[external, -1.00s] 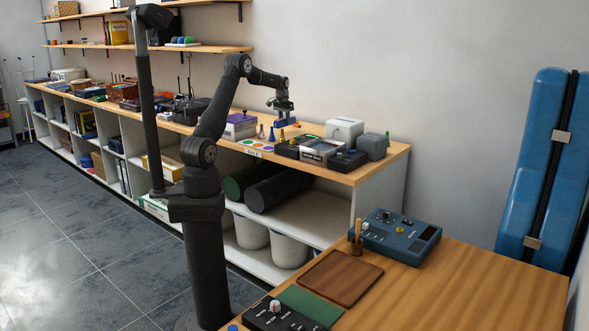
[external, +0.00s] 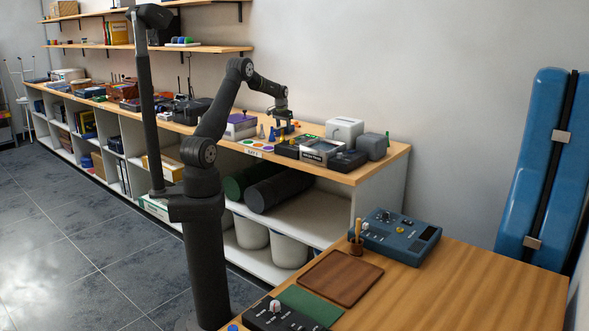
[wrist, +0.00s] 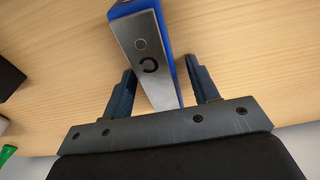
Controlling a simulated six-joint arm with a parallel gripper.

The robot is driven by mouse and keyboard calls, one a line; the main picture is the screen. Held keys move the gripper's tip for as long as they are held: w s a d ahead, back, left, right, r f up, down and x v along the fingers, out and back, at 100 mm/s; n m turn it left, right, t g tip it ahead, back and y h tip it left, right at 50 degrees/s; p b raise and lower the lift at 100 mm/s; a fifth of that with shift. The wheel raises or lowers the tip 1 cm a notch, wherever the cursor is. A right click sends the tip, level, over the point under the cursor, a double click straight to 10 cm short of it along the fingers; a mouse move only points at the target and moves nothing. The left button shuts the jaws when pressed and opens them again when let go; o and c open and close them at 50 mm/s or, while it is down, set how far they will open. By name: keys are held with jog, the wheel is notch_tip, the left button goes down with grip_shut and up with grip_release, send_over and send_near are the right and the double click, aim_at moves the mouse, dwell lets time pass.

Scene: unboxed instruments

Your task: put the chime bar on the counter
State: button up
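The chime bar (wrist: 145,58) has a grey metal top marked with a "C" and a blue base. In the wrist view it runs from the top edge down between my fingers over the pale wood of the counter (wrist: 240,45). My gripper (wrist: 160,66) is open, one finger on each side of the bar, with a clear gap on the right. The bar's lower end is hidden behind my palm. In the external view my gripper (external: 284,127) is low over the back counter, and the bar cannot be made out clearly there.
Small coloured cones (external: 262,132) stand left of my gripper. A dark tray-like box (external: 312,149) and a white box (external: 344,129) stand to the right, close by. Coloured discs (external: 256,143) lie at the counter's front edge. A green object (wrist: 8,152) shows lower left in the wrist view.

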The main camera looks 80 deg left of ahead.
aim_at(284, 126)
notch_tip(284, 126, up, 12)
jog(key=s+d, duration=0.1)
jog(key=shift+r, duration=0.15)
dwell(0.5)
jog(key=f, duration=0.8)
jog(key=w+a+f, duration=0.1)
jog(key=f, duration=0.3)
jog(key=shift+w+r, duration=0.1)
jog(key=shift+r, duration=1.8)
